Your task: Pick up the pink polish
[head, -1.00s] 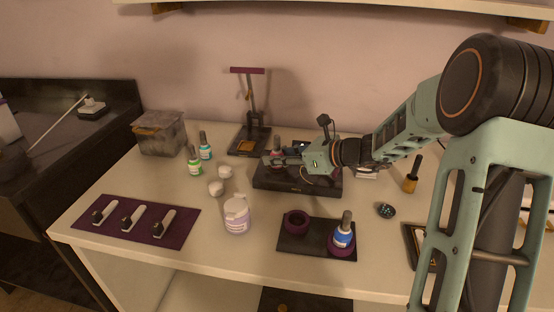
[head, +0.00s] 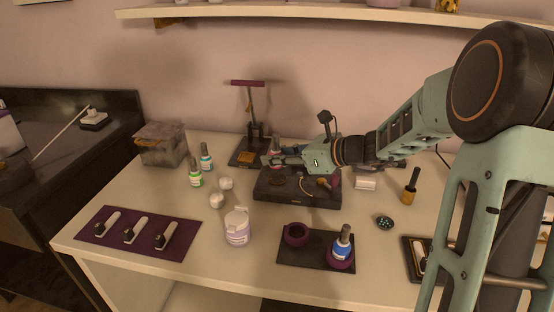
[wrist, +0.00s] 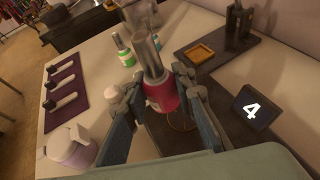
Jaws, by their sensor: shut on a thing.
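The pink polish (wrist: 161,94) is a pink-red bottle with a long silvery cap, close up in the wrist view. My gripper (wrist: 165,88) is shut on it, one finger on each side of the bottle. In the head view the polish (head: 275,146) shows partly behind my gripper (head: 279,160), above the back left part of a dark platform (head: 290,193). The bottle's underside is hidden, but the gripper looks a little above the platform's top.
Green (head: 195,175) and teal (head: 206,160) polishes, white jars and a lilac jar (head: 237,229) stand left. A blue polish (head: 342,243) sits in a purple holder in front. A stand (head: 250,152) is behind.

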